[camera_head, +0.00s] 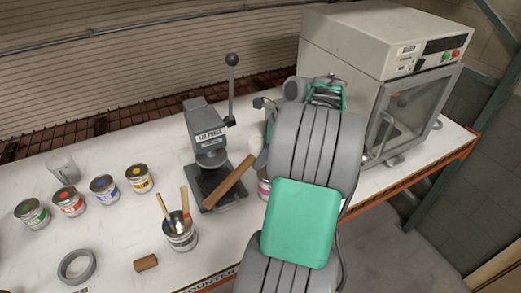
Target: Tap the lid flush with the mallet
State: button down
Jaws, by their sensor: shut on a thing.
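The mallet has a brown wooden handle (228,183) that slants up to the right, in front of the lid press base. A pale piece at its upper end, which looks like the mallet's head (257,146), shows beside my arm. My gripper (266,122) is mostly hidden behind my own arm. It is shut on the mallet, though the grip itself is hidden. A can (264,188) with a pinkish label stands under the mallet's upper end, partly covered by my arm. Its lid is hidden, so I cannot tell whether it sits flush or whether the mallet touches it.
The grey lid press (208,140) stands left of my arm with its lever up. A can with brushes (181,232), several colorant cans (102,189), a clear cup (63,167), a grey ring (77,266) and a brown cylinder (146,263) are left. A large machine (355,45) stands right.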

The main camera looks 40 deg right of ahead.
aim_at(260, 173)
jog(key=shift+f, duration=0.85)
notch_tip(260, 173, down, 3)
jog(key=shift+r+b, duration=0.1)
jog(key=shift+b, duration=0.35)
notch_tip(260, 173, up, 4)
jog(key=p, duration=0.4)
jog(key=shift+d, duration=0.1)
jog(key=shift+r+b, duration=0.15)
jog(key=shift+b, duration=0.25)
jog(key=shift+r, duration=0.5)
jog(key=shift+f, duration=0.1)
